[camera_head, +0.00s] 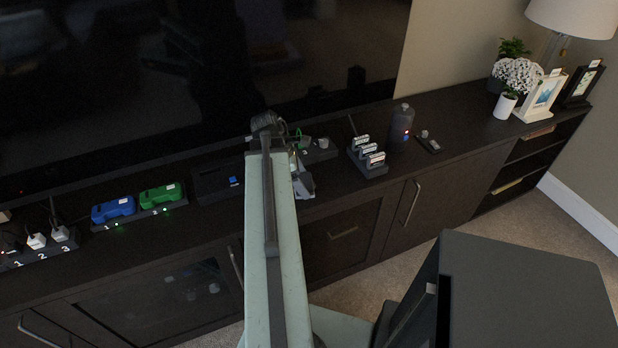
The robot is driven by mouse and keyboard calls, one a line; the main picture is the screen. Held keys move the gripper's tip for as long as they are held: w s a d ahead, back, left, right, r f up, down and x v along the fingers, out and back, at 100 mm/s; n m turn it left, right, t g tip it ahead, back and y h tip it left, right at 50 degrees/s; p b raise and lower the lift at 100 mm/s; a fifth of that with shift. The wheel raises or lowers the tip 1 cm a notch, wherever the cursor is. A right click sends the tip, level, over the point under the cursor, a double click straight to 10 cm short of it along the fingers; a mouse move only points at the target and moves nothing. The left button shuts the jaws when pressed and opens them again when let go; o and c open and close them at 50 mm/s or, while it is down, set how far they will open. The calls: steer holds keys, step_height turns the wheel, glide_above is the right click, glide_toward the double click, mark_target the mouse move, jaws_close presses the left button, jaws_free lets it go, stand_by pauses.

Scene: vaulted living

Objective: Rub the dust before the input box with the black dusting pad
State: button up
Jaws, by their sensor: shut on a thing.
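My gripper (303,186) is low over the dark console, just right of the end of my arm, and is mostly hidden by it. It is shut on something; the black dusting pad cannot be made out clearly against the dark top. A low black box with a blue piece (236,182) lies left of my gripper. Another dark low box with a grey knob (323,143) lies behind and right of it. I cannot tell which is the input box. No dust can be made out.
On the console (465,128) stand blue (113,209) and green (160,197) controllers on a dock, a power strip (40,248), a rack of small blocks (368,158), a dark bottle (401,128), flowers (517,76) and frames. A television (200,80) stands behind. A dark block (520,295) is at lower right.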

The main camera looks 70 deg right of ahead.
steer(key=shift+w+a, duration=0.2)
steer(key=shift+w, duration=0.05)
steer(key=shift+w+a, duration=1.25)
steer(key=shift+w, duration=0.15)
steer(key=shift+w+a, duration=1.2)
steer(key=shift+w, duration=0.2)
step_height(320, 180, up, 6)
steer(key=p, duration=0.6)
steer(key=shift+s+d, duration=0.1)
step_height(320, 180, up, 3)
steer(key=p, duration=0.3)
